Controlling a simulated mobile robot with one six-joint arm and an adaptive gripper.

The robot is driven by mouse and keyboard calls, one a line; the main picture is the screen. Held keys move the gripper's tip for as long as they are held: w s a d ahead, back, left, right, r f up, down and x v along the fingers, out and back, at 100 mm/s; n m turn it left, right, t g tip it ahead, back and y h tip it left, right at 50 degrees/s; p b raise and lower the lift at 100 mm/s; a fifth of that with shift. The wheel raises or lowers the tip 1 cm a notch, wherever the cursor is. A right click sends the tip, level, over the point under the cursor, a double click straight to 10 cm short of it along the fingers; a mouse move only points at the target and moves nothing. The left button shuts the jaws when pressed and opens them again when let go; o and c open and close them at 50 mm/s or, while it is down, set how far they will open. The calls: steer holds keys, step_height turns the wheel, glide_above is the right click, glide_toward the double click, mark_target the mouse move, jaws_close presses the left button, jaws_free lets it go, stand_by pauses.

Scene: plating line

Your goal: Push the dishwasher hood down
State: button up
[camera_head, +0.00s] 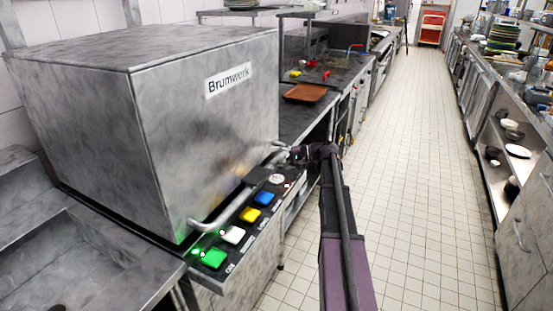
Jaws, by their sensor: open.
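The dishwasher hood (190,120) is a large brushed-metal box at the left, with a "Brumwerk" label on its front. Its lower edge sits right at the machine's base, and I see no clear gap there. A bar handle (225,212) runs along the lower front of the hood. My gripper (284,150) is open at the far right end of this handle, close to the hood's right edge. Its fingers are small and dark, and I cannot tell whether they touch the bar.
A control panel (262,232) with green, white, yellow and blue buttons and a dial lies below the handle. A metal sink (70,260) is at the left. A brown tray (305,93) lies on the counter beyond. The tiled aisle floor (410,170) is clear; shelves with dishes line the right.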

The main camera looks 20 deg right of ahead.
step_height(320, 180, up, 27)
steer(key=p, duration=2.6)
steer(key=shift+f, duration=0.15)
steer(key=p+v, duration=0.3)
steer(key=v, duration=1.2)
steer(key=shift+s+d, duration=0.2)
steer(key=shift+d, duration=0.15)
stand_by(1.5)
stand_by(0.8)
